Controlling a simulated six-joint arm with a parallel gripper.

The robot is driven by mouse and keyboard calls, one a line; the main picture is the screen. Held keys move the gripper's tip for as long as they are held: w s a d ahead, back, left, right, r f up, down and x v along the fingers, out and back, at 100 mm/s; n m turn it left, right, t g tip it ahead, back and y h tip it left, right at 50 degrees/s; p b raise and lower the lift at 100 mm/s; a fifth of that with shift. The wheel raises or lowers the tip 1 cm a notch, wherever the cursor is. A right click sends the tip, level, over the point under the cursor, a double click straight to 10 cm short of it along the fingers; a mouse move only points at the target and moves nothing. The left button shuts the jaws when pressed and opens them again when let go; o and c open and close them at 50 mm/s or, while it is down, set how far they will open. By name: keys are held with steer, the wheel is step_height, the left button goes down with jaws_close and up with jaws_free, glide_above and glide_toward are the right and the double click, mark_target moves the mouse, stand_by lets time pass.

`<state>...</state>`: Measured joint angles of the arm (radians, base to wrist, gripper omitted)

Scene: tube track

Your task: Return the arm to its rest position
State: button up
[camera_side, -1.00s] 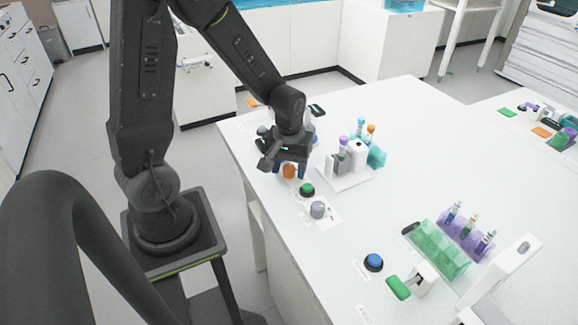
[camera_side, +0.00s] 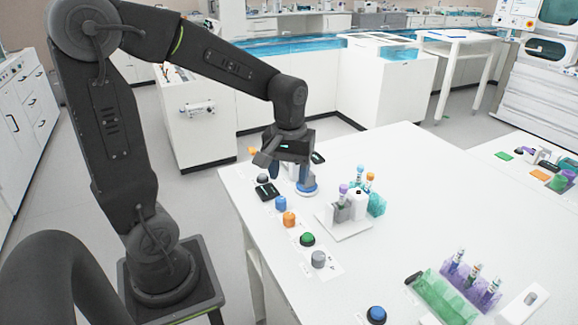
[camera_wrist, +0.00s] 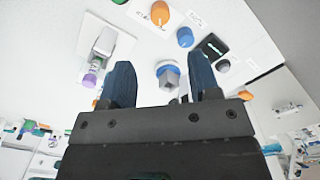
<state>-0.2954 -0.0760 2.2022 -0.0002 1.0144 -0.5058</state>
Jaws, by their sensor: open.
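My gripper (camera_side: 288,175) points down above the back left part of the white bench. Its two blue fingers are apart with nothing between them. In the wrist view, the open fingers (camera_wrist: 161,64) frame a blue-based piece with a grey top (camera_wrist: 168,74). That piece stands on the bench, and its blue base (camera_side: 307,189) shows beside a finger in the side view. I cannot tell the exact gap between the fingers and it.
In front are a black device (camera_side: 267,192), blue knob (camera_side: 281,203), orange knob (camera_side: 289,219), green button (camera_side: 307,239) and grey cylinder (camera_side: 318,260). A tube holder on a white plate (camera_side: 345,228) stands right. A green rack (camera_side: 445,297) is nearer. The bench's right middle is clear.

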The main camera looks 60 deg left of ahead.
steer(key=shift+r, duration=0.7)
